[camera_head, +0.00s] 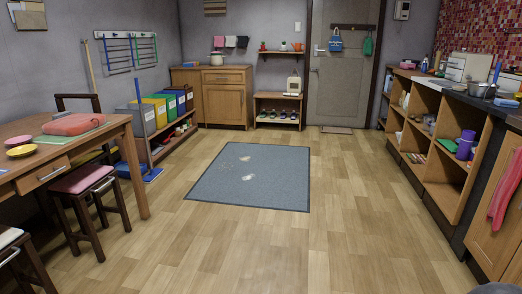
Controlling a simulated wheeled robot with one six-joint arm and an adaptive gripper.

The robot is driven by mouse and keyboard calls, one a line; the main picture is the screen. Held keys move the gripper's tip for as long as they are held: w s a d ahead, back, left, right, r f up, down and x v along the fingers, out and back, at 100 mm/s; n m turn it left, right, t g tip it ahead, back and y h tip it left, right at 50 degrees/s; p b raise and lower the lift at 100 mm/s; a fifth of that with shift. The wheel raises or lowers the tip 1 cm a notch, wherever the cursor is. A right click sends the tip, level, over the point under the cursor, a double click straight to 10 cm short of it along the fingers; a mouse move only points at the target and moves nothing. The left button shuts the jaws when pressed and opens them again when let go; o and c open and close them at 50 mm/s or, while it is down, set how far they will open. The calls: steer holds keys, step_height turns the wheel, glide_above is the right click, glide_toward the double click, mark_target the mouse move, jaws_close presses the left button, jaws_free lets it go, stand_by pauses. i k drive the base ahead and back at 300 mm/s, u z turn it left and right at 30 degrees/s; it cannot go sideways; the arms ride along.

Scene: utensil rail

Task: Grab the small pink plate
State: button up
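A small pink plate (18,140) sits on the wooden table (112,128) at the left edge of the view. A yellow plate (22,151) lies just in front of it, close to it or touching; I cannot tell which. My gripper is not in view, so its state and its distance from the plate do not show.
A salmon-coloured flat item (73,124) lies on the same table over a green mat (50,139). A pink-topped stool (83,180) stands by the table's front. A grey rug (250,176) lies mid-room. The wooden floor (240,245) in front is clear.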

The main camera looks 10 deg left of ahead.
mark_target(15, 141)
steer(key=u, duration=0.25)
steer(key=i, duration=1.8)
steer(key=u, duration=1.3)
steer(key=i, duration=1.1)
steer(key=u, duration=1.75)
steer(key=i, duration=1.1)
steer(key=u, duration=0.4)
